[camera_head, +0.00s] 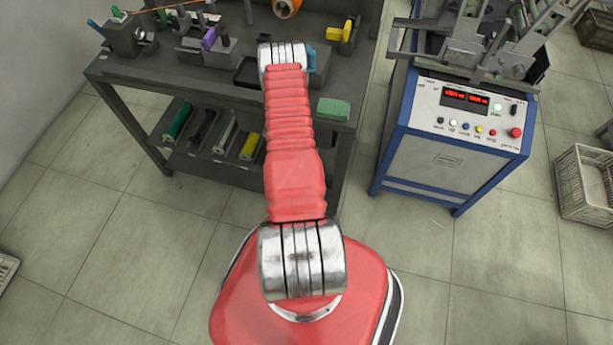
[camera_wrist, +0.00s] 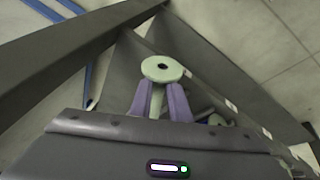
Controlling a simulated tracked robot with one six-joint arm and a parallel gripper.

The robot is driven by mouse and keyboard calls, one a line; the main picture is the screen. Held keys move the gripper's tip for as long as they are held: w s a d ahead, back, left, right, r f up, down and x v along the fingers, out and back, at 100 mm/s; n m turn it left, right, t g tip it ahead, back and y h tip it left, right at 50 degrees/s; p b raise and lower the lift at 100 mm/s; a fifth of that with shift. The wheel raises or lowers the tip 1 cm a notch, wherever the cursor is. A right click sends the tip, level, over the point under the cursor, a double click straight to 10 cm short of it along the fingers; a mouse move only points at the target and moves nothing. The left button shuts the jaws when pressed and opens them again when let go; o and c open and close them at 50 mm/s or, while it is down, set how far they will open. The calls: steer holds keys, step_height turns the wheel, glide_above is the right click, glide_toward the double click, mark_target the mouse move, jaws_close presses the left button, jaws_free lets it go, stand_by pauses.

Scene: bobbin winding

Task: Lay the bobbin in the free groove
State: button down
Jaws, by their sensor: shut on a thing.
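In the wrist view, a pale green-white bobbin (camera_wrist: 161,75) stands with its round flange and dark centre hole towards the camera. My gripper (camera_wrist: 162,98) has its two purple fingers shut on the bobbin's core, below the flange. In the head view the gripper and the bobbin are hidden behind my red arm, which reaches over the bench (camera_head: 125,67). A free groove cannot be made out in either view. A pale round end (camera_wrist: 215,119) shows right of the fingers in the wrist view, partly hidden.
The bench's lower shelf holds a green roll (camera_head: 178,120), a yellow roll (camera_head: 250,147) and other long pieces. A green block (camera_head: 334,109) lies at the bench's front right. A blue-framed machine (camera_head: 447,140) stands to the right. A crate (camera_head: 584,188) is farther right. The front floor is clear.

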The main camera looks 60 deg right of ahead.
steer(key=shift+f, duration=0.45)
steer(key=c, duration=1.7)
jaws_free()
steer(key=shift+o, duration=0.2)
steer(key=shift+r, duration=0.9)
steer(key=v, duration=1.1)
steer(key=shift+a+r, duration=0.2)
